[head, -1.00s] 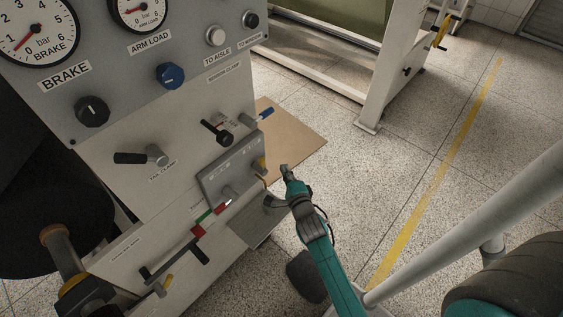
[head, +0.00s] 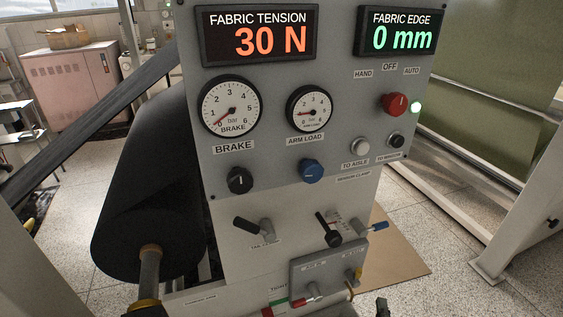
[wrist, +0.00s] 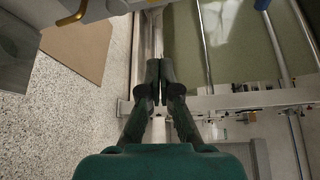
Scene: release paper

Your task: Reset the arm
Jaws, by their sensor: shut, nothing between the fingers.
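My gripper (wrist: 159,84) shows in the wrist view with its two dark fingers together, shut and empty. In the head view only a small dark part of my gripper (head: 382,306) shows at the bottom edge, right of the lower lever plate. The grey control panel (head: 290,190) stands in front, with a black brake knob (head: 240,180), a blue arm load knob (head: 312,170) and a red switch (head: 396,104). The displays read 30 N and 0 mm. Both gauge needles point low. My gripper touches nothing visible in the wrist view.
A black roll (head: 150,190) lies left of the panel. A lever plate (head: 328,272) with several handles juts out low on it. A brown sheet (head: 400,262) lies on the floor to the right. A white machine frame (head: 510,225) stands beyond, with speckled floor between.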

